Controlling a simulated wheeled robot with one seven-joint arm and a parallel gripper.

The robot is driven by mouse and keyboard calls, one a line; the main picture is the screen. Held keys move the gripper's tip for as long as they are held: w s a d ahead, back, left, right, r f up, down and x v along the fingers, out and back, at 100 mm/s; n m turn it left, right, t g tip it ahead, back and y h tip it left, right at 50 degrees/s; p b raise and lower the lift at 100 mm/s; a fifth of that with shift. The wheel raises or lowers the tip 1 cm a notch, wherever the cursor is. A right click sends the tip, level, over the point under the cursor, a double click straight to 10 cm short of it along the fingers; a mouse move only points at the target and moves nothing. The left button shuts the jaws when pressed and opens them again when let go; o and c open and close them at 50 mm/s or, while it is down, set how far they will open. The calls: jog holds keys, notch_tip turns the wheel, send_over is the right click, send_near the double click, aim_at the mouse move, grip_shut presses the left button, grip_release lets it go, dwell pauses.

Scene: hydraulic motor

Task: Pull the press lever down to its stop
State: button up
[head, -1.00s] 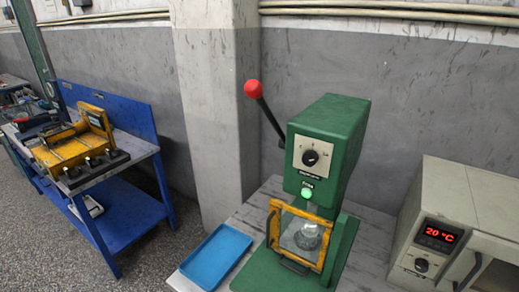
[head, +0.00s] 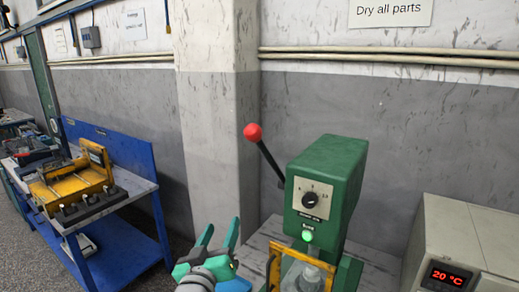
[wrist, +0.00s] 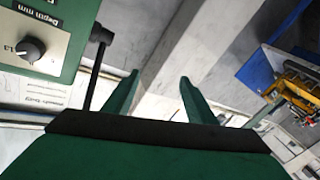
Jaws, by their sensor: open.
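The press lever (head: 267,160) is a black rod with a red ball knob (head: 253,132). It leans up and to the left from the side of the green press (head: 340,165) in the head view. My gripper (head: 220,230) is open and empty, below and left of the knob in the picture, with its green fingers pointing up. In the wrist view, my gripper (wrist: 160,80) has a clear gap between its fingers. Part of the lever rod (wrist: 95,70) shows left of the fingers there, beside the press's dial panel (wrist: 35,45). The knob does not show in that view.
An oven-like box (head: 470,240) reading 20 °C stands right of the press. A yellow-framed guard (head: 274,268) is on the press front. A blue bench (head: 125,150) with a yellow fixture is at left. A wall pillar (head: 215,110) stands behind my gripper.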

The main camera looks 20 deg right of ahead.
notch_tip(320, 180, up, 14)
jog(key=s+d+m+g+h, duration=0.1)
jog(key=d+m+h, duration=0.1)
jog(key=d+m, duration=0.1)
jog(key=m+g+h, duration=0.1)
jog(key=m+h, duration=0.1)
send_near(259, 128)
jog(key=w, duration=0.2)
jog(key=w+d+f, duration=0.1)
jog(key=shift+w+d, duration=0.1)
jog(key=shift+w, duration=0.3)
jog(key=shift+d+r, duration=0.1)
jog(key=x, duration=1)
jog(key=shift+w+d+f, duration=0.1)
jog(key=shift+w+f, duration=0.2)
jog(key=shift+w, duration=0.05)
jog(key=shift+s+d, duration=0.1)
jog(key=c, duration=0.8)
grip_shut()
